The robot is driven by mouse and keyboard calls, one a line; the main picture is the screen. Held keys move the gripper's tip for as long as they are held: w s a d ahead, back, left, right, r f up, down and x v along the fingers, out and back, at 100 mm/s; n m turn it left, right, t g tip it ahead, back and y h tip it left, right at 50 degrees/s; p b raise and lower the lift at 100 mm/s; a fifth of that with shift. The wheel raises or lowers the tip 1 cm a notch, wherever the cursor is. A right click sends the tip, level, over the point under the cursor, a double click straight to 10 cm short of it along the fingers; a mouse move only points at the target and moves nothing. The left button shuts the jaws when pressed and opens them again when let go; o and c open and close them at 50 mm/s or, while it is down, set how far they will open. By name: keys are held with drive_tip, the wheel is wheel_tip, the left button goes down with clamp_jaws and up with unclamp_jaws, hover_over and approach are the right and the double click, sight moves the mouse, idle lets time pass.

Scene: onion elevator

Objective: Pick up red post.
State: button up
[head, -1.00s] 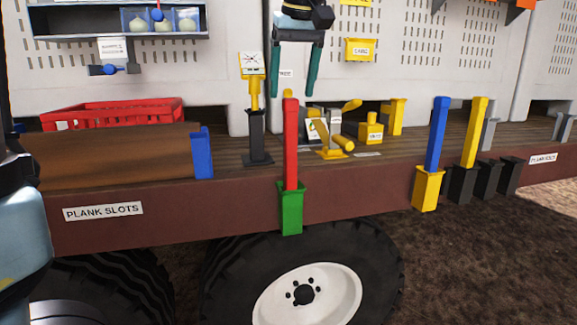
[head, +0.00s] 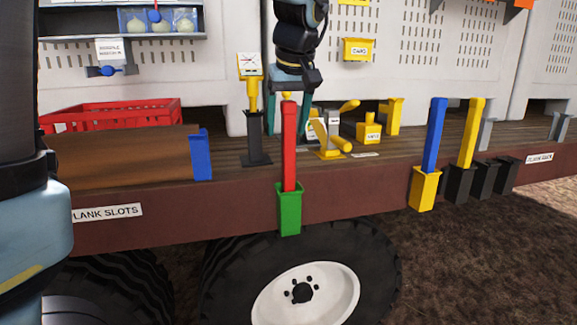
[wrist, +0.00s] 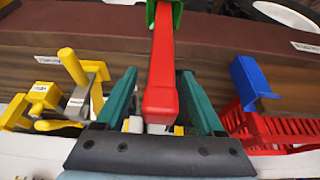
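The red post (head: 289,146) stands upright in a green slot bracket (head: 289,208) on the side of the truck bed. In the wrist view the post (wrist: 162,70) runs down the middle, its top end toward me, between my teal fingers. My gripper (wrist: 158,103) is open, with a gap visible on both sides of the post. In the head view my gripper (head: 287,98) is at the height of the post's top, partly hidden behind it. I cannot tell how deep the post top sits between the fingers.
A black stand with a yellow gauge (head: 254,110) is just left of the post. Yellow fittings (head: 328,135) lie to the right. A blue post (head: 435,135) and a yellow post (head: 471,135) stand farther right. A red crate (head: 110,113) and a brown plank (head: 120,160) are at left.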

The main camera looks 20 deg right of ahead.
clamp_jaws()
idle(0.3)
idle(0.9)
